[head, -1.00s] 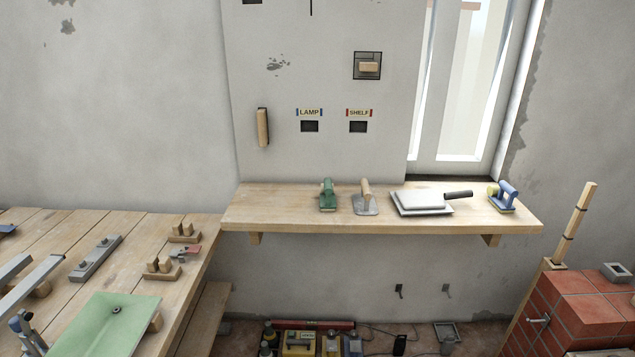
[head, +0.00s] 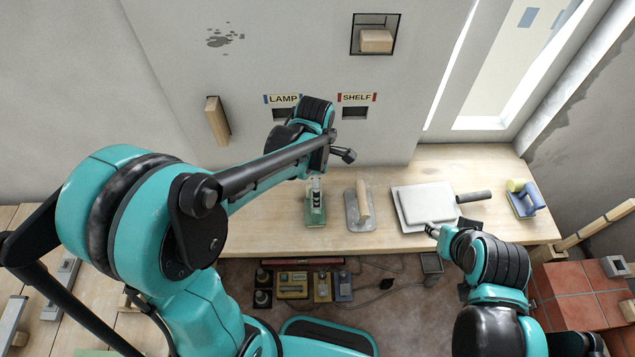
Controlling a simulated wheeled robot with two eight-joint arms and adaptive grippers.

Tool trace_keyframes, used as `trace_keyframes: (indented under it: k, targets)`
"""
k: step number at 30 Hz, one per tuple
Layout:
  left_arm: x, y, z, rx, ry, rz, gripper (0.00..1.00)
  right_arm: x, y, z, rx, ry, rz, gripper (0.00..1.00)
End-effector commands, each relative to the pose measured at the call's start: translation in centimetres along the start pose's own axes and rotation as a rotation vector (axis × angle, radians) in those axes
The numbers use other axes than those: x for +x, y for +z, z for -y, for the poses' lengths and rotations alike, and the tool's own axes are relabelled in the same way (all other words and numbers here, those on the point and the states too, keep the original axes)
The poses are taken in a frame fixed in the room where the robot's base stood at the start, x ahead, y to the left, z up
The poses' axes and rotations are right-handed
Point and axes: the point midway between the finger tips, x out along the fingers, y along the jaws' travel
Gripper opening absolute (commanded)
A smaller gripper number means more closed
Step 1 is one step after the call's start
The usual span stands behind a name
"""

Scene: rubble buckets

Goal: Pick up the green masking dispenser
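The green masking dispenser (head: 315,217) stands on the wooden shelf (head: 270,235), left of a trowel. Its green base shows; its upper part is partly confused with grey and black parts just below my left wrist. My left gripper (head: 343,154) is at the end of the arm reaching in from the left, above and just behind the dispenser. I cannot tell whether it touches the dispenser, nor see its fingers clearly. My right gripper (head: 434,231) is by the shelf's front edge, in front of the grey float. Its fingers are too small to read.
A trowel with a wooden handle (head: 362,205) stands close to the right of the dispenser. The wall rises directly behind the shelf. Bare shelf lies left of the dispenser.

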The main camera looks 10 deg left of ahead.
Motion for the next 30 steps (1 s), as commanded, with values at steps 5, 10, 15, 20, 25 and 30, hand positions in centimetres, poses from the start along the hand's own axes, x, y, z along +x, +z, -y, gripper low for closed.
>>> trace_keyframes:
  k: [5,10,15,20,25,30]
  targets:
    - [2.0,0.1,-0.1,-0.021,-0.006,-0.003,0.97,0.3,0.3,0.0,0.000,0.000,0.001,0.40]
    - [4.1,-0.2,0.0,-0.021,-0.005,-0.002,0.97,0.6,0.5,0.0,0.000,0.000,0.000,0.40]
    - [6.7,-0.4,0.1,-0.020,-0.004,-0.002,0.97,0.9,0.7,0.0,0.000,0.000,0.000,0.40]
    - [7.8,-0.4,0.2,-0.019,-0.004,-0.002,0.97,1.0,0.8,0.0,0.000,0.000,0.000,0.40]
    - [7.7,-0.4,0.2,-0.019,-0.004,-0.002,0.97,1.0,0.7,0.0,0.000,0.000,0.000,0.40]
    - [7.7,-0.4,0.2,-0.019,-0.004,-0.002,0.60,1.0,0.7,0.0,0.000,0.000,0.000,0.40]
